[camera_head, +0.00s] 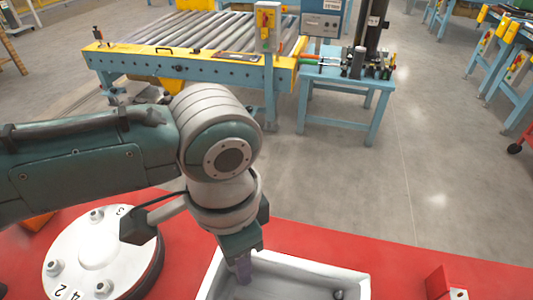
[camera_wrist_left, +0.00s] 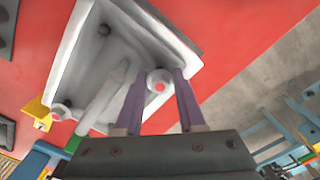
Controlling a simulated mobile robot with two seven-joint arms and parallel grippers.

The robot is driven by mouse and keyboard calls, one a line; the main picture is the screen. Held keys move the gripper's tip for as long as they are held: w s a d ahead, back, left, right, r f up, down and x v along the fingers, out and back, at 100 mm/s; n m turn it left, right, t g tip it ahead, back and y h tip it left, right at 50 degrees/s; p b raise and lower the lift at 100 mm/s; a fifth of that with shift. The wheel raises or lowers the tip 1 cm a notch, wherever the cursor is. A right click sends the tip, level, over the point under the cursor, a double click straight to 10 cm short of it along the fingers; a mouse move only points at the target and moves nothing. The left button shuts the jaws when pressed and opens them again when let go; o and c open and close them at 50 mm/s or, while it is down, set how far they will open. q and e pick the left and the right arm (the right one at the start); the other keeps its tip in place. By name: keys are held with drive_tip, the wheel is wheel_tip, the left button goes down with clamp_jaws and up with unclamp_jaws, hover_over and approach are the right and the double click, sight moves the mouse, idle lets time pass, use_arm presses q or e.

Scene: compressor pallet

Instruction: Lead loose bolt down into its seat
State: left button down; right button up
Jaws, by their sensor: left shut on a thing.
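My left gripper (camera_head: 243,270) points down over the left end of a pale grey tray (camera_head: 362,280). In the left wrist view its two purple fingers (camera_wrist_left: 160,88) are closed about a round, pale bolt head with a red spot, the loose bolt (camera_wrist_left: 160,75). The bolt's shank is not clearly visible, and in the head view the bolt is hidden. The white round plate (camera_head: 75,240), with raised bolts and black numbers, lies left of the gripper, partly hidden by my arm. Its empty seat cannot be made out. My right gripper is out of view.
A small dark round piece (camera_head: 338,294) lies in the tray's right end. A red block (camera_head: 438,283) stands right of the tray on the red surface (camera_head: 310,243). The tray walls rise around the gripper. A roller conveyor (camera_head: 190,60) stands well behind.

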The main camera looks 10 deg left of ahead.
use_arm(q)
drive_tip(key=shift+f, duration=0.35)
drive_tip(key=shift+c, duration=2.1)
unclamp_jaws()
wheel_tip(320, 180, up, 10)
drive_tip(key=shift+w+r+p, duration=0.1)
drive_tip(key=shift+p, duration=0.95)
